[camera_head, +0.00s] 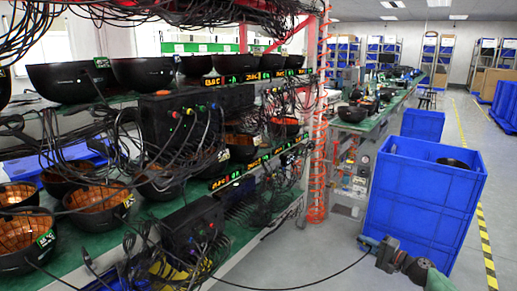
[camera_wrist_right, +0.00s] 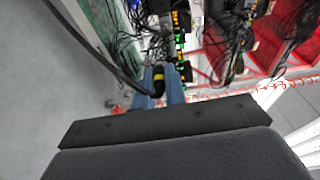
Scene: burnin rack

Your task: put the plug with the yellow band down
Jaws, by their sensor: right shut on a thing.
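My right gripper (camera_head: 370,243) is in front of the large blue crate, low at the right of the head view. Its blue fingers also show in the right wrist view (camera_wrist_right: 160,92), shut on the plug with the yellow band (camera_wrist_right: 158,76). The plug is black with a yellow ring, and a black cable (camera_wrist_right: 95,45) runs from it. In the head view this cable (camera_head: 300,284) hangs in a sag from the gripper toward the rack at the left. The plug itself is too small to make out there. My left gripper is not in view.
The rack shelf (camera_head: 250,238) at the left holds black bowls (camera_head: 100,205), a black box with coloured knobs (camera_head: 193,225) and tangled cables. A blue crate (camera_head: 415,200) stands close behind my right gripper. Grey floor (camera_head: 310,250) lies open between rack and crate.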

